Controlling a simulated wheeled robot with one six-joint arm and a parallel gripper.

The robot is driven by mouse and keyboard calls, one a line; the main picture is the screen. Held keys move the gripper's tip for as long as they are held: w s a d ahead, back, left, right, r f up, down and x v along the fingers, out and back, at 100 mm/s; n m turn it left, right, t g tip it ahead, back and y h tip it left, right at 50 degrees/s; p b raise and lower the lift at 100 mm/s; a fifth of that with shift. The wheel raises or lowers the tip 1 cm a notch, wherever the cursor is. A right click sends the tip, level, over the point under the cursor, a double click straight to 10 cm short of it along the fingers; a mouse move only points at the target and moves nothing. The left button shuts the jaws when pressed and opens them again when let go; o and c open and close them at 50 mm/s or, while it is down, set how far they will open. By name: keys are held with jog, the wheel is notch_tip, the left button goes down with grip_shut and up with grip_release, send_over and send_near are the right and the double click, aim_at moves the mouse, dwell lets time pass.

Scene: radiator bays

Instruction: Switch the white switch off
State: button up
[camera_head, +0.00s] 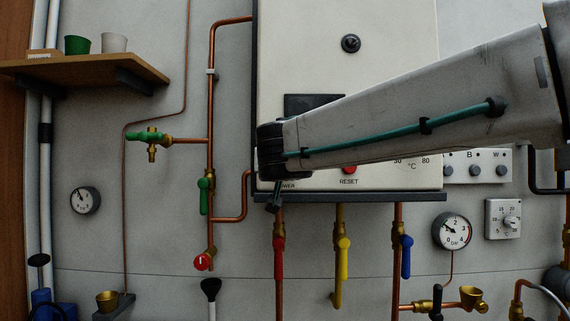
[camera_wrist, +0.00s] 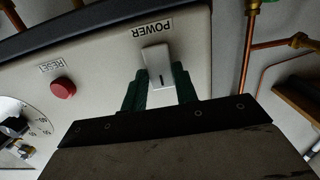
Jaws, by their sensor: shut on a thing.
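The white switch (camera_wrist: 157,62) is a rocker on the boiler's front panel, beside the POWER label (camera_wrist: 152,29), in the wrist view. A dark line mark shows on its face. My gripper (camera_wrist: 159,76) has its two green fingers on either side of the switch, shut on it. In the head view my gripper (camera_head: 274,198) is at the lower left corner of the boiler (camera_head: 400,40). My arm and gripper hide the switch there.
A red RESET button (camera_wrist: 62,88) is beside the switch, with a dial (camera_wrist: 14,112) further left. Below the boiler are red (camera_head: 278,258), yellow (camera_head: 342,258) and blue (camera_head: 406,257) valve handles on copper pipes. A green-handled valve (camera_head: 204,195) is to the left.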

dwell(0.4)
jog(key=o, duration=1)
jog(key=s, duration=0.7)
jog(key=shift+s+a+r, duration=0.2)
jog(key=shift+s+a, duration=0.1)
jog(key=shift+s, duration=0.1)
